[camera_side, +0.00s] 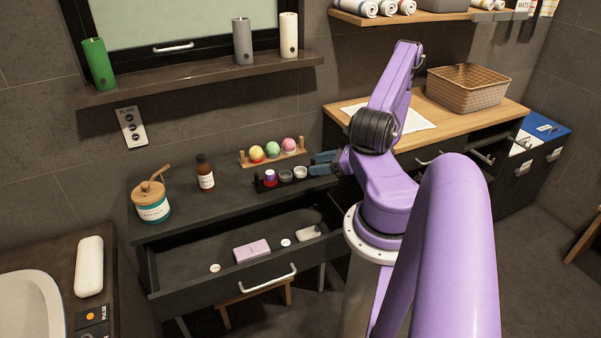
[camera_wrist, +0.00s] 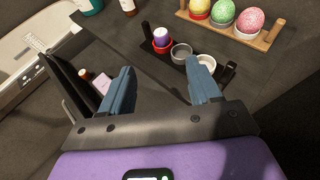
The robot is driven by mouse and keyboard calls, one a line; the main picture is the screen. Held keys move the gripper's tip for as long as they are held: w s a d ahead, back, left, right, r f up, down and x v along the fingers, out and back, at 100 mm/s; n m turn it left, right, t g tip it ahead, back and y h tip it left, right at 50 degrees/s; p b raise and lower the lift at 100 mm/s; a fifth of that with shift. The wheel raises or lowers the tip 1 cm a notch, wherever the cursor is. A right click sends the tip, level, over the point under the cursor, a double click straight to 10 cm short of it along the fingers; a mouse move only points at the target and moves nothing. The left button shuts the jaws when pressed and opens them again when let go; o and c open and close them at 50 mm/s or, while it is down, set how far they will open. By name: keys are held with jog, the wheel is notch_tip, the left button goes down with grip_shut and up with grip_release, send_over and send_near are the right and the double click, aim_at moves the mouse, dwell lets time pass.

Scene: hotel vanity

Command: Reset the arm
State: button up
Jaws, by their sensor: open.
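My purple arm reaches over the dark vanity cabinet (camera_side: 150,232). My gripper (camera_side: 322,163) has blue fingers and is near the right end of the black tray. In the wrist view, the two fingers of my gripper (camera_wrist: 162,80) are spread apart with nothing between them. In the wrist view, the tray (camera_wrist: 148,32) lies beyond the fingertips. I cannot tell whether the right finger touches it.
The open drawer (camera_side: 225,285) holds a pink box (camera_side: 251,250) and small items. A wooden rack (camera_side: 249,162) of colored balls, a brown bottle (camera_side: 205,172) and a lidded jar (camera_side: 151,207) stand on the top. A wicker basket (camera_side: 468,87) is at the right.

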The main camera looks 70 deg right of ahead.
jog(key=w+a+r+n+g+y, duration=0.2)
jog(key=a+r+n+g+y, duration=0.2)
jog(key=a+n, duration=0.3)
jog(key=w+a+r+n+g+y, duration=0.25)
jog(key=a+n+g, duration=0.25)
jog(key=a+n, duration=0.25)
jog(key=w+a+r+n+g+y, duration=0.2)
jog(key=a+r+n+g+y, duration=0.2)
jog(key=a+n, duration=0.35)
jog(key=s+a+r+n+h, duration=0.5)
jog(key=s+a+n, duration=0.1)
jog(key=n, duration=0.7)
jog(key=s+a+r+n+h, duration=0.5)
jog(key=a+n, duration=0.3)
jog(key=n, duration=0.5)
jog(key=shift+s, duration=0.7)
